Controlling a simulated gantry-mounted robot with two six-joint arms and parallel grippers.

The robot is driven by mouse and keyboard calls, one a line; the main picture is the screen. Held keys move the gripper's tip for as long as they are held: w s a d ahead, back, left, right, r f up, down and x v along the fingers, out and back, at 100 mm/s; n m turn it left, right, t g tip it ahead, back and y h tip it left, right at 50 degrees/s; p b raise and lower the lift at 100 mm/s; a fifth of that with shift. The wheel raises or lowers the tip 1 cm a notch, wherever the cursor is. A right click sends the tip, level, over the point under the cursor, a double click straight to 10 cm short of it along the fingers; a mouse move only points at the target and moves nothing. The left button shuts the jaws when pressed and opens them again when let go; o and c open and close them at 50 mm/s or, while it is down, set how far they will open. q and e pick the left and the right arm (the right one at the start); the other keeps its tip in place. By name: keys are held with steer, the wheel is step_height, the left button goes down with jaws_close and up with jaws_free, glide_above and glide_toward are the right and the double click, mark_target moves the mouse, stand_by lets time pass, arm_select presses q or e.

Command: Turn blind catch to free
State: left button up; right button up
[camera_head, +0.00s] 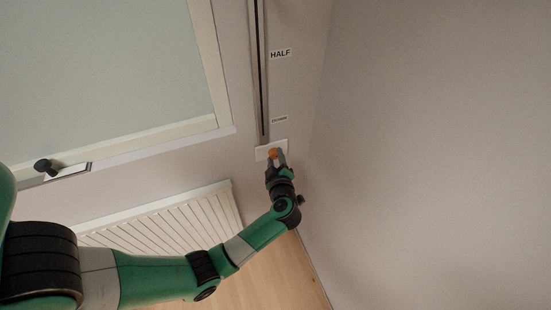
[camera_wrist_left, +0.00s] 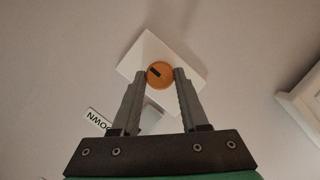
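The blind catch is a round orange knob (camera_head: 272,153) with a dark mark, on a white plate (camera_head: 260,153) at the lower end of the wall rail. In the left wrist view the knob (camera_wrist_left: 162,78) sits between the fingertips, its dark mark off to the upper left. The white plate (camera_wrist_left: 150,48) looks tilted there. My left gripper (camera_head: 276,159) has one finger on each side of the knob, with the edges seeming to meet it. I cannot tell whether they grip it. My right gripper is not in view.
A vertical rail (camera_head: 261,70) with a dark slot runs up the wall, beside a "HALF" label (camera_head: 280,54) and a smaller label (camera_head: 279,120). A "DOWN" label (camera_wrist_left: 99,121) is by the left finger. A window with a handle (camera_head: 44,166) and a radiator (camera_head: 170,222) are left. The right wall is bare.

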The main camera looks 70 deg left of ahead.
arm_select(q)
jaws_close()
